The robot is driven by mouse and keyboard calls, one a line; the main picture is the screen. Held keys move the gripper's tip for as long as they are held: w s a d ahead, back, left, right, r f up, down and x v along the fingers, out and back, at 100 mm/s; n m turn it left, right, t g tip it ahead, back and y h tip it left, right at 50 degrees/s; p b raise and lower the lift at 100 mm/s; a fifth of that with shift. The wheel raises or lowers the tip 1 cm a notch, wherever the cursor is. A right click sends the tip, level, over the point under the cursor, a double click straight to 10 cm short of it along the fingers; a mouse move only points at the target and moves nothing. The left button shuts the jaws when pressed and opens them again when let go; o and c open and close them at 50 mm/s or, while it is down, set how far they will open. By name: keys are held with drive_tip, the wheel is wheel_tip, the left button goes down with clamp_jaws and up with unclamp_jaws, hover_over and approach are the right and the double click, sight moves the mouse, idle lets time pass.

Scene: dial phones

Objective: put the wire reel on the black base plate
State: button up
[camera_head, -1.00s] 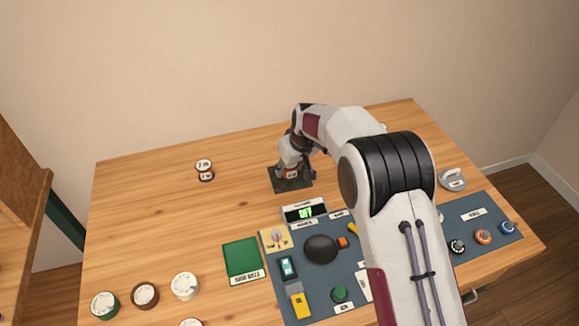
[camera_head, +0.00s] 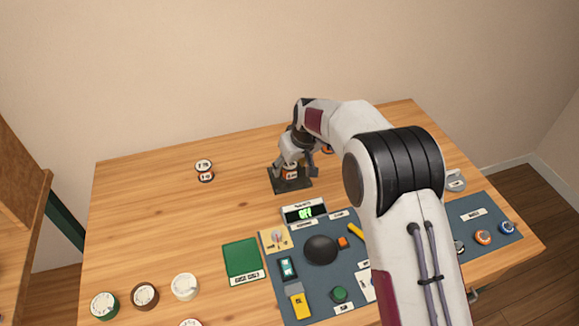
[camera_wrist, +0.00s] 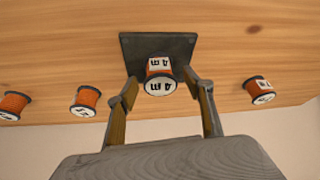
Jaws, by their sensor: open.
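A wire reel (camera_head: 290,172) with orange wire and white labelled ends stands upright on the black base plate (camera_head: 277,186). In the wrist view the reel (camera_wrist: 158,74) shows a "4 m" label, and the dark square plate (camera_wrist: 135,46) lies beneath it. My gripper (camera_head: 298,163) is just above and around the reel. In the wrist view its two fingers (camera_wrist: 160,80) are spread, one on each side of the reel, with a visible gap to it. Part of the plate is hidden behind the reel.
Other orange reels stand in the wrist view at left (camera_wrist: 86,98), far left (camera_wrist: 14,104) and right (camera_wrist: 258,88). One reel (camera_head: 205,170) stands left of the plate in the head view. A display (camera_head: 304,212) stands close in front of the plate. The wood left of it is clear.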

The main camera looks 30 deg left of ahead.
drive_tip(key=v, duration=1)
drive_tip(key=shift+s, duration=0.1)
idle(0.5)
drive_tip(key=shift+d, duration=0.1)
drive_tip(key=s+d+r+m+t, duration=0.1)
drive_tip(key=s+d+r+m, duration=0.1)
drive_tip(key=d+r, duration=0.55)
drive_tip(key=s+d+r+m+h, duration=0.1)
drive_tip(key=s+d+r, duration=0.25)
drive_tip(key=d, duration=0.75)
drive_tip(key=s+d+r+m+t, duration=0.1)
drive_tip(key=s+d+r+m, duration=0.1)
drive_tip(key=d+r, duration=0.55)
drive_tip(key=s+d+f+m+h, duration=0.1)
drive_tip(key=s+d+m, duration=0.2)
drive_tip(key=s+d, duration=0.7)
drive_tip(key=s+d+f+m+t+h, duration=0.1)
drive_tip(key=s+d+f+m, duration=0.1)
drive_tip(key=s+d, duration=0.8)
drive_tip(key=shift+s+d+m+h, duration=0.25)
drive_tip(key=shift+s+m, duration=0.35)
drive_tip(key=shift+s, duration=0.85)
